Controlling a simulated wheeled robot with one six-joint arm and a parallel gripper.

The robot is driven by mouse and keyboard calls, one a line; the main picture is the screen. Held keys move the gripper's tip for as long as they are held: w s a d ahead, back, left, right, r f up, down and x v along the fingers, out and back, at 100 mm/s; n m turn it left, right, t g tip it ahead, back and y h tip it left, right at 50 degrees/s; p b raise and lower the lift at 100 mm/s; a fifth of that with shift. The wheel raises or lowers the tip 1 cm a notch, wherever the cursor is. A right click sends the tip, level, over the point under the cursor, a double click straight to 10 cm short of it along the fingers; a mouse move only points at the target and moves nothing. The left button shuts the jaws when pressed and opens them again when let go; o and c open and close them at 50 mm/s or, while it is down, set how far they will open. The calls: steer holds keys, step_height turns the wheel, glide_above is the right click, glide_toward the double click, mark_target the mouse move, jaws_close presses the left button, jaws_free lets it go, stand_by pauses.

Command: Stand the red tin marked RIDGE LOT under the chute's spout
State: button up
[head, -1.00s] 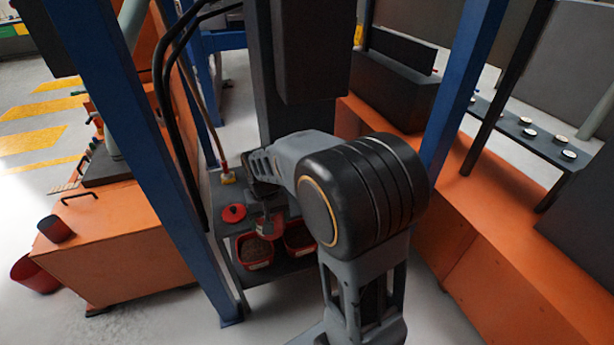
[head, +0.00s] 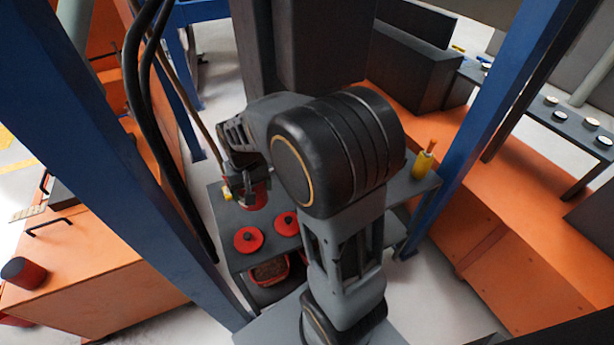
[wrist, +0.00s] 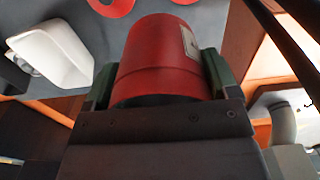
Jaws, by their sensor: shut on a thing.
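A red tin (wrist: 165,50) fills the middle of the wrist view, between the two fingers of my gripper (wrist: 160,85). A pale label shows on its right side, but its lettering is unreadable. In the head view my gripper (head: 247,190) holds the red tin (head: 257,198) over the far left part of a grey table (head: 222,225). My arm covers part of the tin. I cannot tell whether the tin touches the table. I cannot make out the chute's spout in either view.
Two red lids (head: 248,240) lie on the table, nearer me. A red tub of grains (head: 270,270) sits below the table top. A yellow holder (head: 423,162) stands at the table's right end. Blue posts (head: 85,150) flank the table. A white scoop-like thing (wrist: 55,52) is left of the tin.

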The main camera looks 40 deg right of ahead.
steer(key=w+d+f, duration=0.1)
steer(key=d+f, duration=0.2)
steer(key=d, duration=0.1)
steer(key=w+d+f, duration=0.1)
steer(key=d+f, duration=0.2)
steer(key=d, duration=0.1)
steer(key=w+d+f, duration=0.1)
steer(key=d+f, duration=0.2)
steer(key=d, duration=0.1)
steer(key=shift+w+d+f+b, duration=0.2)
steer(key=shift+w+d+b, duration=0.15)
steer(key=shift+d+b, duration=0.05)
steer(key=shift+d+f, duration=0.15)
steer(key=shift+f, duration=1.55)
steer(key=shift+f+b, duration=0.2)
steer(key=shift+b, duration=0.1)
steer(key=o, duration=1)
